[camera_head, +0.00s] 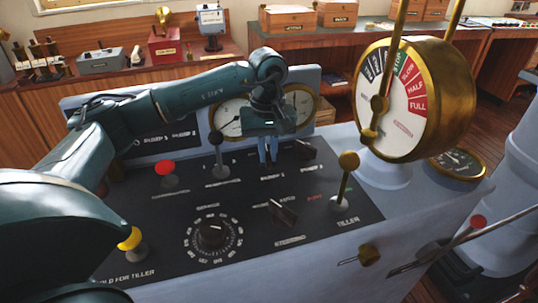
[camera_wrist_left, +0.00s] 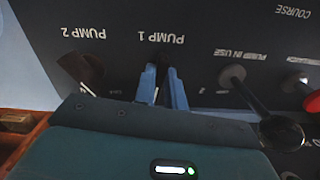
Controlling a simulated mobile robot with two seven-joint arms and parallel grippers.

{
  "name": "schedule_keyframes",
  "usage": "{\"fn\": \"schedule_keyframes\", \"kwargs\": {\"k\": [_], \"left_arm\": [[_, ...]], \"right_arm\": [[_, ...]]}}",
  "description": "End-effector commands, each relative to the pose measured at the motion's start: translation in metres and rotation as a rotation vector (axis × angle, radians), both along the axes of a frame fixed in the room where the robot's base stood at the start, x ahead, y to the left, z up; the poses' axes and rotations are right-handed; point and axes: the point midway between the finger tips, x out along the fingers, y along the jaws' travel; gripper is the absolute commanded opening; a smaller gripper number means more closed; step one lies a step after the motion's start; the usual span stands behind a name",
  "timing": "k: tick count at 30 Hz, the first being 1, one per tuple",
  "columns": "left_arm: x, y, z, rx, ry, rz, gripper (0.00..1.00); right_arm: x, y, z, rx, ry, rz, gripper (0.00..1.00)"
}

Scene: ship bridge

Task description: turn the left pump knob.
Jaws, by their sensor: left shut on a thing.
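The left pump knob (camera_wrist_left: 164,78) is dark and sits by the label "PUMP 1", which reads upside down in the left wrist view. My left gripper (camera_wrist_left: 164,92) has its two blue fingers on either side of the knob, shut on it. In the head view my left gripper (camera_head: 268,157) reaches down to the console panel from above, and its fingers mostly hide this knob. The right pump knob (camera_head: 304,150) is dark, stands just to the right, and is free; it also shows by "PUMP 2" in the left wrist view (camera_wrist_left: 84,68). My right gripper is not in view.
A black-ball lever (camera_head: 218,140) stands close left of my gripper, with a red button (camera_head: 166,168) beyond it. A brass lever (camera_head: 348,165) and the large brass telegraph (camera_head: 410,100) rise to the right. A round dial knob (camera_head: 211,233) is nearer the front.

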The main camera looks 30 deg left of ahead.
Motion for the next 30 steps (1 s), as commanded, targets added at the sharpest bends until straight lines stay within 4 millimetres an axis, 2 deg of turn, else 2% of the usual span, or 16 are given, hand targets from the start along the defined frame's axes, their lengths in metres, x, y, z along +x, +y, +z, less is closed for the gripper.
{"fn": "schedule_keyframes", "kwargs": {"k": [6,15,30], "left_arm": [[-0.0011,0.0017,-0.0011,0.0,0.0,-0.174,0.0],[-0.0015,0.0029,0.0001,0.0,-0.001,-0.33,0.0],[-0.0018,0.0035,0.0009,0.001,-0.001,-0.388,0.0]], "right_arm": [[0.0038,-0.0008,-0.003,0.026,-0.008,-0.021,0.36],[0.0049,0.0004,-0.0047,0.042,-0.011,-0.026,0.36],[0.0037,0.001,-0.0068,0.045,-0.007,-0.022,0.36]]}}
